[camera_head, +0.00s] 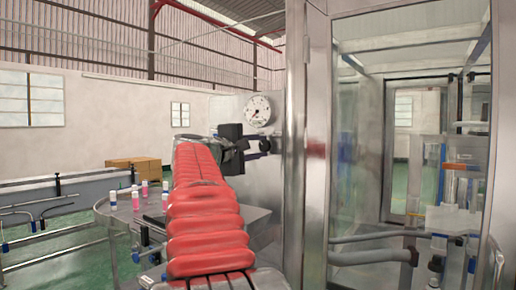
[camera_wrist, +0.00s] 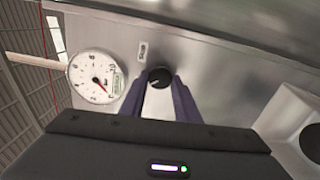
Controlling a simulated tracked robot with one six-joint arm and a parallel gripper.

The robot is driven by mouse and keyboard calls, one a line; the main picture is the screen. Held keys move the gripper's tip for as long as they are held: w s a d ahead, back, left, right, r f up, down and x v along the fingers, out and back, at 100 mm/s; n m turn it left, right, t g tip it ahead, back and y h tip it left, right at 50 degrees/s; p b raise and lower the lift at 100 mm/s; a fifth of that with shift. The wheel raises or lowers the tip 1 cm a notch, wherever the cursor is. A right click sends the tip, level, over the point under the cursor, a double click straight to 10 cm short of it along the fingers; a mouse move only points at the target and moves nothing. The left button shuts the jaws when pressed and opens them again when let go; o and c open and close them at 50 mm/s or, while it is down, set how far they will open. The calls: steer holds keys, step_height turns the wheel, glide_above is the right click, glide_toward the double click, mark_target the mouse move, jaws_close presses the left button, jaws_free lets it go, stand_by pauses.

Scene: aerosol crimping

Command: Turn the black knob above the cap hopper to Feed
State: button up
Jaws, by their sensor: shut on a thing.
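The round black knob (camera_wrist: 158,77) is on a brushed-metal panel in the wrist view. A small pale mark shows on its face, but I cannot read its setting. My gripper (camera_wrist: 159,82) has its two bluish fingers on either side of the knob and is shut on it. A small label plate (camera_wrist: 142,51) is on the panel just above the knob; its text is too small to read. In the head view my gripper (camera_head: 264,146) is against the panel, below the white dial gauge (camera_head: 258,111). The knob is hidden there.
The dial gauge (camera_wrist: 95,75) is close to the left of my fingers in the wrist view. A pale box-like part with a dark round opening (camera_wrist: 312,140) is at the right. A round metal table (camera_head: 120,212) with several small bottles stands left of my arm. A glass-fronted cabinet (camera_head: 410,130) is on the right.

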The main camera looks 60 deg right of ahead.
steer(key=shift+w+f+n, duration=0.15)
steer(key=shift+n, duration=0.25)
steer(key=o, duration=0.8)
steer(key=shift+o, duration=1.2)
steer(key=w+a, duration=0.2)
steer(key=a, duration=1.1)
steer(key=shift+a, duration=0.3)
